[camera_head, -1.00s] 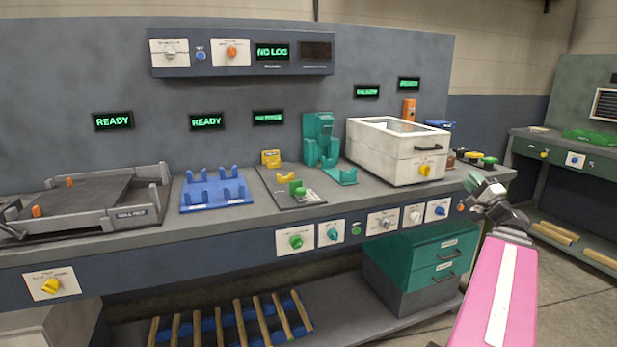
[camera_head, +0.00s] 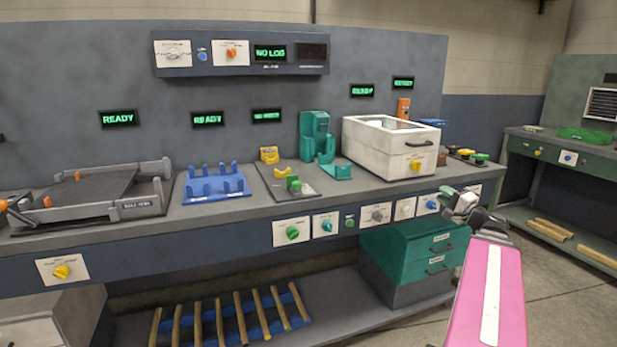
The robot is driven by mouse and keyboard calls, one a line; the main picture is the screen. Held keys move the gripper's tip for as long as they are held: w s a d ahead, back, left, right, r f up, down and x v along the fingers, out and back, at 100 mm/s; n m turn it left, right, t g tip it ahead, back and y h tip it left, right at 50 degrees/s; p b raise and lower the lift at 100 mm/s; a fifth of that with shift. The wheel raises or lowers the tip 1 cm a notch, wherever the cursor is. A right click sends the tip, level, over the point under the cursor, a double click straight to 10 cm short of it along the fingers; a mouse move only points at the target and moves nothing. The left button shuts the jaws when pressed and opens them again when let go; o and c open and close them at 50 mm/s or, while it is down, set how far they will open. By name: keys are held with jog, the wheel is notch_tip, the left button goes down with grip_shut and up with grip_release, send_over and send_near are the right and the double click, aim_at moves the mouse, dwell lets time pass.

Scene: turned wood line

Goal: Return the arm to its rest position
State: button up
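My arm, with a pink link bearing a white stripe, rises from the lower right in the head view. My gripper (camera_head: 458,203) is at its upper end, small and grey, in front of the right part of the workbench's front panel. Its fingers are too small and turned away to show whether they are open or shut. I see no object held in it.
The workbench (camera_head: 240,222) carries a grey tray fixture (camera_head: 140,206), a blue rack (camera_head: 214,186), a green fixture (camera_head: 315,135) and a white box (camera_head: 385,150). Green drawers (camera_head: 410,250) and a rack of wooden rods (camera_head: 238,318) are below. Floor is clear at right.

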jog(key=w+a+f+n+g, duration=0.1)
jog(key=a+f+n+g, duration=0.2)
jog(key=a+f+g, duration=0.65)
jog(key=s+a+f+n+g+h, duration=0.4)
jog(key=a+f, duration=0.4)
jog(key=f, duration=0.4)
jog(key=s+a+f+n+g+h, duration=0.4)
jog(key=s+a+f, duration=0.3)
jog(key=f, duration=0.6)
jog(key=shift+s+a+n+h, duration=0.15)
jog(key=shift+a+n+h, duration=0.25)
jog(key=shift+h, duration=0.4)
jog(key=shift+f+g, duration=0.1)
jog(key=shift+g, duration=0.15)
